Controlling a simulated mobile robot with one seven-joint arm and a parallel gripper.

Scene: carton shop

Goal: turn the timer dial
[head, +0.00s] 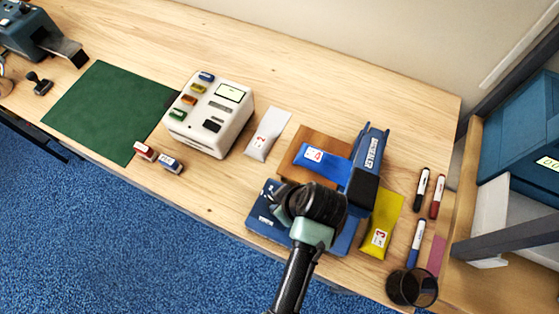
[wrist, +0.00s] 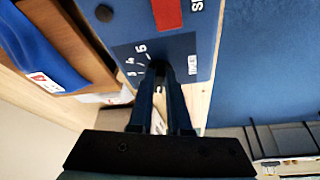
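The blue sealer base (head: 259,228) lies on the table, with the sealer's upright blue arm (head: 363,170) at its right. In the wrist view the sealer panel (wrist: 205,50) shows a TIMER label and a scale of white numbers and ticks. The small dark timer dial (wrist: 158,67) sits by this scale, mostly covered by my fingertips. My gripper (wrist: 160,78) reaches the dial with one finger on each side. A narrow gap shows between the fingers, but whether they press on the dial is unclear. In the head view my wrist hides the dial.
A blue pouch (head: 322,161) lies on a brown board (head: 325,142) beside the sealer arm. A yellow pouch (head: 383,222), several markers (head: 422,188) and a dark cup (head: 402,287) are to the right. A white machine (head: 210,112) and green mat (head: 108,108) are to the left.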

